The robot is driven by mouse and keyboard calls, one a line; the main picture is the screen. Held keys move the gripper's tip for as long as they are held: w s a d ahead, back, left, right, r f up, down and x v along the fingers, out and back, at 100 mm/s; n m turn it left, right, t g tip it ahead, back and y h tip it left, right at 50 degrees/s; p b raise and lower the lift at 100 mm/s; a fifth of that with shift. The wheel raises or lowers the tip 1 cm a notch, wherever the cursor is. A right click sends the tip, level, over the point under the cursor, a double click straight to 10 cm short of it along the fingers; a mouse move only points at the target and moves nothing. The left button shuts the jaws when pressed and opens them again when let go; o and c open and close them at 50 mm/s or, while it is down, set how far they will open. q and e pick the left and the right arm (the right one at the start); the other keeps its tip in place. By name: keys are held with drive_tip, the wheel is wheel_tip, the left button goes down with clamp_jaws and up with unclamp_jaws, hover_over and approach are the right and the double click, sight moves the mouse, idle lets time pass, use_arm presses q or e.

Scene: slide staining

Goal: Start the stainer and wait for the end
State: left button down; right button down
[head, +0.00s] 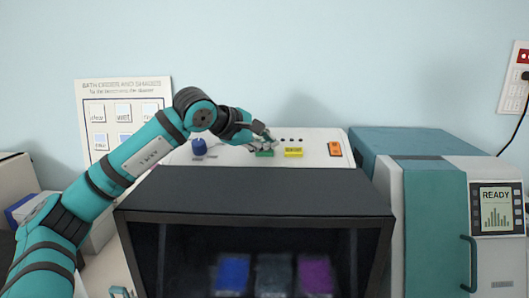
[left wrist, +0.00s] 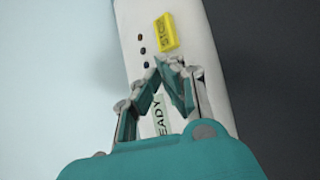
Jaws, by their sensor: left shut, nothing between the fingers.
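The stainer (head: 250,190) is a dark box with a white control panel (head: 318,141) on top. The panel has a blue knob (head: 199,147), a green button (head: 264,154), a yellow button (head: 293,153), an orange switch (head: 335,149) and several small dark dots. My left gripper (head: 268,136) is shut and empty, just above the green button; contact cannot be told.
Blue (head: 233,274), dark and purple (head: 315,274) baths show inside the stainer's front. A teal and white machine (head: 430,225) with a READY screen (head: 496,208) stands close on the right. A poster (head: 124,112) hangs behind my left arm.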

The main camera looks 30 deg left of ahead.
use_arm(q)
drive_tip(key=shift+w+a+f, duration=0.1)
drive_tip(key=shift+f, duration=0.2)
idle(0.5)
drive_tip(key=shift+f+b, duration=0.55)
drive_tip(key=shift+f, duration=0.15)
idle(0.4)
drive_tip(key=shift+d+r, duration=0.1)
drive_tip(key=shift+d, duration=0.1)
drive_tip(key=shift+s+r+p, duration=0.3)
drive_tip(key=shift+r+p, duration=0.05)
drive_tip(key=shift+r, duration=0.2)
drive_tip(key=shift+r, duration=0.2)
drive_tip(key=shift+w+d+r+p, duration=0.15)
drive_tip(key=shift+d+r+p, duration=0.15)
drive_tip(key=shift+r+p, duration=0.25)
drive_tip(key=r, duration=0.1)
drive_tip(key=r+p, duration=0.1)
drive_tip(key=s+r+p, duration=0.1)
drive_tip(key=shift+d+r, duration=0.1)
drive_tip(key=shift+d, duration=0.15)
drive_tip(key=shift+s+r, duration=0.2)
